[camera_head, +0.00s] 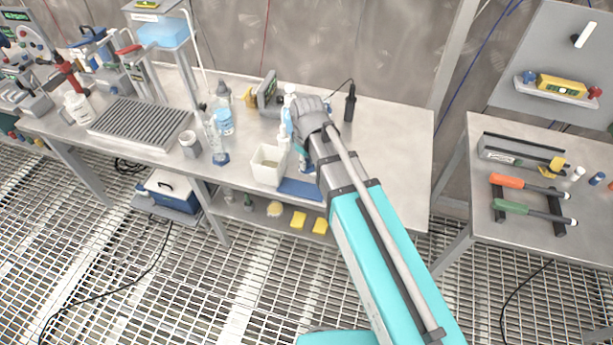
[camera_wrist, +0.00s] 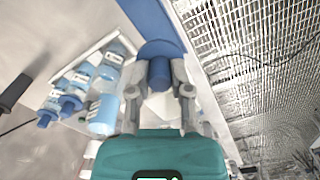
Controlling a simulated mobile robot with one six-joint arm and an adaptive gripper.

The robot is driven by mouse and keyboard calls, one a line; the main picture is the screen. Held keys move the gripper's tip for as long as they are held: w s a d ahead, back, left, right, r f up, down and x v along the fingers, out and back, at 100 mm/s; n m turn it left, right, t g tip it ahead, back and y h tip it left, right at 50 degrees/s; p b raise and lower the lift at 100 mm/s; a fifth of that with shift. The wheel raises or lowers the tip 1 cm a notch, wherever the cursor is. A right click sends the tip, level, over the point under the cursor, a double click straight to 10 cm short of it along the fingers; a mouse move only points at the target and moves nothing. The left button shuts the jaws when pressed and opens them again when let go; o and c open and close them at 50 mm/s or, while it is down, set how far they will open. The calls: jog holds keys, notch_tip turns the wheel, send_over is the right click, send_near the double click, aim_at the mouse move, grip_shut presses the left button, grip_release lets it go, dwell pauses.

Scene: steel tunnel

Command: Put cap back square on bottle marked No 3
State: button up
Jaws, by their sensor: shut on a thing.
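My gripper (camera_wrist: 160,78) is shut on a blue cap (camera_wrist: 160,72). The cap has a narrow round part between the fingers and a wider round part beyond them. In the wrist view several pale blue bottles with white labels stand to the left of the gripper. Two have blue caps like the held one. The nearest bottle (camera_wrist: 104,113), just left of the left finger, shows no blue cap. I cannot read which is No 3. In the head view my arm hides the held cap and most of these bottles; part of one white-and-blue bottle (camera_head: 288,112) shows beside it.
A white open bin (camera_head: 268,166) and a blue mat (camera_head: 301,189) lie by the bench's front edge. A small grey display (camera_head: 267,90) and a black handheld device (camera_head: 350,102) stand behind. Bare bench top (camera_head: 392,150) lies to the right.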

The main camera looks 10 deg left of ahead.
jog(key=w+a+r+p, duration=0.1)
jog(key=w, duration=1.1)
jog(key=shift+r, duration=0.2)
jog(key=shift+a+f, duration=0.1)
jog(key=shift+f, duration=0.05)
jog(key=shift+f+b, duration=1.8)
jog(key=shift+f, duration=0.1)
jog(key=shift+f+b, duration=0.6)
jog(key=shift+b, duration=0.1)
jog(key=shift+f, duration=0.25)
dwell(0.4)
jog(key=o, duration=0.9)
